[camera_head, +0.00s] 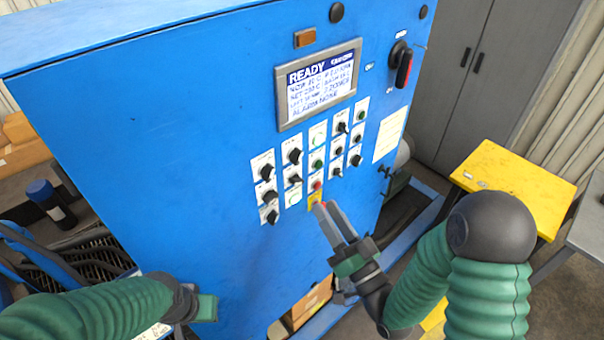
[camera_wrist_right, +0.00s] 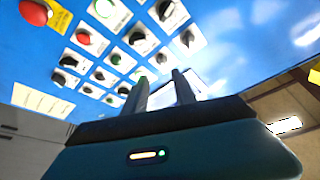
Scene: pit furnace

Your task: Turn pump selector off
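The blue cabinet front holds a grid of small white plates with black selector knobs (camera_head: 265,172), green buttons and a red button. The labels are too small to read, so I cannot tell which knob is the pump selector. My right gripper (camera_head: 332,212) is in front of the lower part of the grid, by the yellow plate (camera_head: 314,198). In the right wrist view, its two fingers (camera_wrist_right: 162,88) stand apart with nothing between them, and several knobs (camera_wrist_right: 143,40) show beyond. My left gripper (camera_head: 206,307) is low at left, away from the knobs; its fingers are not clearly seen.
A display (camera_head: 318,84) reading READY is above the knobs. A yellow table (camera_head: 520,185) stands right of the cabinet, with grey lockers (camera_head: 480,90) behind. The cabinet face left of the knobs is bare.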

